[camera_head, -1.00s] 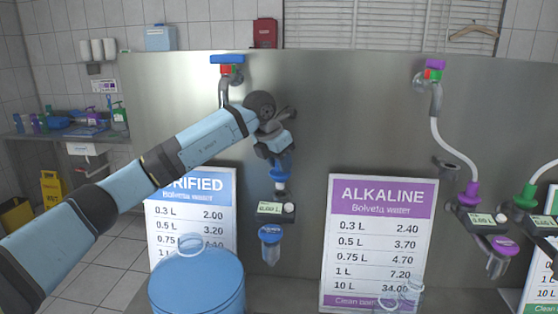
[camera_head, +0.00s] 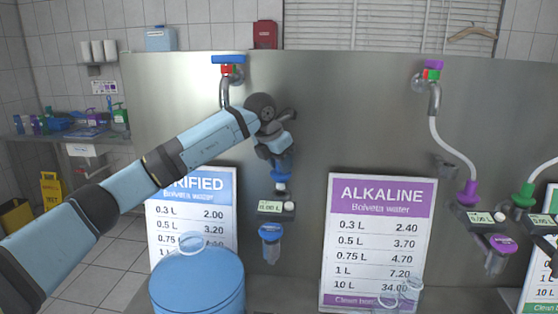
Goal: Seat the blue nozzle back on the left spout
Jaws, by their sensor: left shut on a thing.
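The blue nozzle (camera_head: 281,176) is under my left gripper (camera_head: 280,163), which points down and is shut on it. The nozzle is upright, just above a small white piece over the left dispenser's meter (camera_head: 270,207). I cannot tell whether it touches what is below it. The left tap (camera_head: 228,72) has a blue handle and a metal spout pipe (camera_head: 224,95); my arm hides the pipe's lower part and any hose there. A blue-lidded clear cup (camera_head: 270,234) hangs under the meter. My right gripper is not in view.
A large blue container (camera_head: 196,285) stands in front of the purified-water sign (camera_head: 217,205). The alkaline sign (camera_head: 377,240) stands to the right, with clear bottles (camera_head: 400,293) before it. A purple nozzle (camera_head: 468,193) sits on a hose farther right.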

